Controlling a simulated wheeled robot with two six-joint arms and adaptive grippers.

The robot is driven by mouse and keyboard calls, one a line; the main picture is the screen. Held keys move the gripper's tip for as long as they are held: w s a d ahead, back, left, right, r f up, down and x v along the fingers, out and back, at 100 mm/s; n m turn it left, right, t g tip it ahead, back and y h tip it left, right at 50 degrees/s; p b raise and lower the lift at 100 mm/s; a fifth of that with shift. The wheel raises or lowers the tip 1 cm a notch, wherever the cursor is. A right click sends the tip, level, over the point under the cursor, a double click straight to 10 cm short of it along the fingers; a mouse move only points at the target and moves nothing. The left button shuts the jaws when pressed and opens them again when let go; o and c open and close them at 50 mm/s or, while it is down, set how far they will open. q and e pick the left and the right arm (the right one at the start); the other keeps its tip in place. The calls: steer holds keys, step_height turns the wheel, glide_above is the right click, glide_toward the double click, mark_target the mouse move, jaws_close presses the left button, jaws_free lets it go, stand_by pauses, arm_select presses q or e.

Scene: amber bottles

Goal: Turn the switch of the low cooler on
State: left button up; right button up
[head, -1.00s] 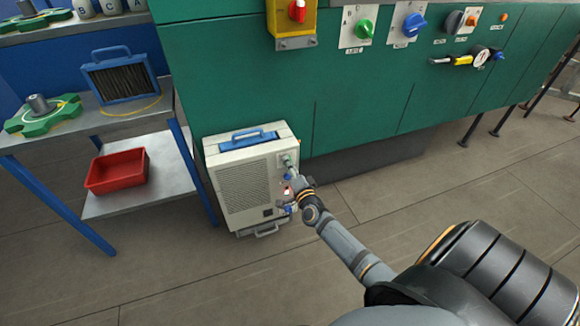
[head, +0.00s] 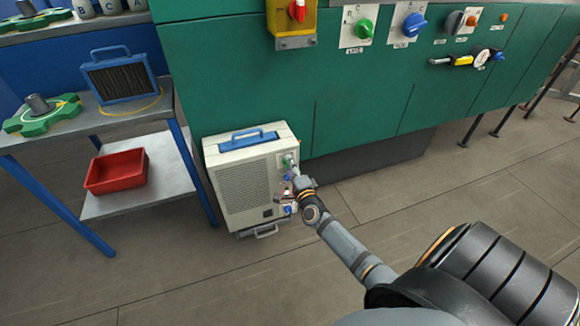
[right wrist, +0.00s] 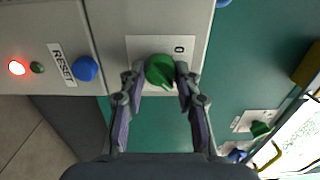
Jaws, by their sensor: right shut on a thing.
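The low cooler (head: 243,190) is a pale box with a grille and a blue top handle, standing on the floor. Its switch is a green knob (head: 288,160) high on the right part of its front. My right gripper (head: 293,169) is at this knob. In the right wrist view the green knob (right wrist: 160,70) sits between the two fingertips of my right gripper (right wrist: 159,76), which are shut on it. A "0" mark shows beside the knob on its pale plate. Below the switch are a blue RESET button (right wrist: 86,68) and a lit red lamp (right wrist: 16,68). My left gripper is not seen.
A green cabinet (head: 230,80) with several knobs and a gauge stands behind the cooler. To the left, a blue-legged table (head: 120,118) holds a blue-framed filter (head: 122,77), with a red bin (head: 116,172) on its lower shelf. The floor right of the cooler is clear.

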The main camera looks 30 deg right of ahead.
steer(key=o, duration=1.1)
steer(key=shift+o, duration=0.2)
steer(key=v, duration=1.2)
